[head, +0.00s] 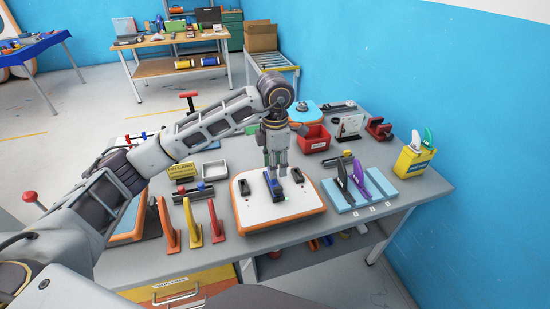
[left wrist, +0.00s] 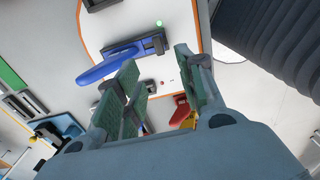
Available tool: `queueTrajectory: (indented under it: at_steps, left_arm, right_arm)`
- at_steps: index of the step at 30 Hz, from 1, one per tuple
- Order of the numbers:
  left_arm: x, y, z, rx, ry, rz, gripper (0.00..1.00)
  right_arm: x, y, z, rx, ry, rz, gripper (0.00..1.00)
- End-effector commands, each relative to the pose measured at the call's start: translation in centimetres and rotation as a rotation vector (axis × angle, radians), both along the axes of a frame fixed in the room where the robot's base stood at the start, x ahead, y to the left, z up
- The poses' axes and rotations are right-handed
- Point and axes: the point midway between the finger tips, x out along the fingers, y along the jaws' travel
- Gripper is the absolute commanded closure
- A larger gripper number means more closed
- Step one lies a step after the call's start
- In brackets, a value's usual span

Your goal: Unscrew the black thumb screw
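A white board (head: 258,213) with an orange rim lies on the grey workbench. A blue fin (left wrist: 105,66) sits at a dark fin box (left wrist: 150,45) on the board; it shows as a blue piece (head: 272,184) below my gripper in the head view. I cannot pick out the black thumb screw clearly. My left gripper (head: 278,178) points down over the middle of the board, close to the blue fin. In the left wrist view its green-padded fingers (left wrist: 157,72) stand apart with nothing seen between them. My right gripper is not in view.
Orange, yellow and red fins (head: 194,224) stand left of the board. A light-blue rack (head: 345,195) with dark and purple fins stands to the right. A red bin (head: 313,138) and yellow box (head: 413,161) are farther back.

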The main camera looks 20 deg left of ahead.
Motion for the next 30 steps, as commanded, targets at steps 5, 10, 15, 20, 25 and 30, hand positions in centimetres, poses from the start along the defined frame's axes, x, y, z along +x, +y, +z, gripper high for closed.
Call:
queueTrajectory:
  at_steps: [5,10,15,20,25,30]
  left_arm:
    - [0.0,0.0,-2.2,0.0,0.002,0.0,0.62]
    - [0.0,0.0,-4.2,0.0,0.002,0.0,0.62]
    - [-0.1,0.0,-6.3,0.0,0.002,0.0,0.62]
    - [-0.1,0.0,-8.1,0.0,0.002,0.0,0.62]
    - [0.0,0.0,-9.8,-0.001,0.001,0.0,0.62]
    - [0.0,0.0,-10.8,0.001,0.001,0.0,0.62]
  right_arm:
    - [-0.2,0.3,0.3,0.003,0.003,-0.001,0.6]
    - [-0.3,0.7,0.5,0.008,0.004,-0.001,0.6]
    - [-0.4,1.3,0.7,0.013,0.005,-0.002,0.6]
    - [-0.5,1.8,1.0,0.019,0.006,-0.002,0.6]
    - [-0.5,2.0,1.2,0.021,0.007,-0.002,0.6]
    - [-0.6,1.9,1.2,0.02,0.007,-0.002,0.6]
